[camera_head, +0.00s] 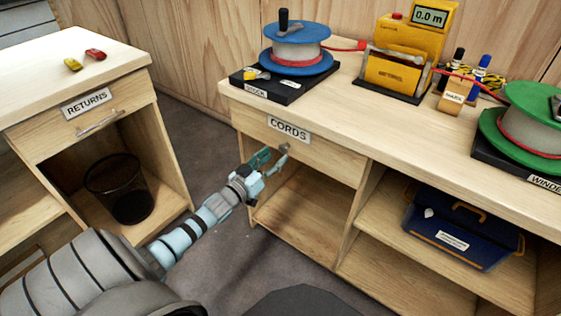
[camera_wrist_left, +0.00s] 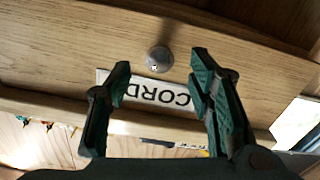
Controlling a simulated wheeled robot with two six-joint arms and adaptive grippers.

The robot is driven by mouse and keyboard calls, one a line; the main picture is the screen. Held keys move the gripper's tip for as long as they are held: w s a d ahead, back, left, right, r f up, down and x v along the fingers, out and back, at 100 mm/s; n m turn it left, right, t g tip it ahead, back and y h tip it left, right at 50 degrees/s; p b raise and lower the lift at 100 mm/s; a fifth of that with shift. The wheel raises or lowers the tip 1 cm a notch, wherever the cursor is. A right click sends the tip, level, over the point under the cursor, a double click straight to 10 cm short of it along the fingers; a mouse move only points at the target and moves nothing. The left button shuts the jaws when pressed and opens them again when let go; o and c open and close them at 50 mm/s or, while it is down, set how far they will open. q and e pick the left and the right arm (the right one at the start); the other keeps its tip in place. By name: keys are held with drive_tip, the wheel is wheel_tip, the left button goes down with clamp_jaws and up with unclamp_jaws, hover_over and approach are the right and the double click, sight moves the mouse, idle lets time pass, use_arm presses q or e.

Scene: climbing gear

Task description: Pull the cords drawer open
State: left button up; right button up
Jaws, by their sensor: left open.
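The cords drawer (camera_head: 335,163) is a wooden front under the bench top, with a white CORDS label (camera_head: 289,129) above its handle. It looks shut, flush with the bench. Its round grey knob (camera_wrist_left: 159,59) shows ahead of the fingertips in the left wrist view, roughly centred between them. My left gripper (camera_head: 268,158) is open and empty in front of the drawer, close to the knob. I cannot tell whether the fingers reach around the knob; they do not look closed on it. My right gripper is out of view.
Open shelves lie below the drawer, with a blue toolbox (camera_head: 462,232) at the right. A blue reel (camera_head: 297,50) and a yellow meter (camera_head: 405,58) stand on the bench. The returns desk (camera_head: 40,75) and a black bin (camera_head: 120,188) are at the left.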

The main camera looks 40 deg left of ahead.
sight(282, 150)
use_arm(q)
drive_tip(key=w, duration=0.4)
clamp_jaws()
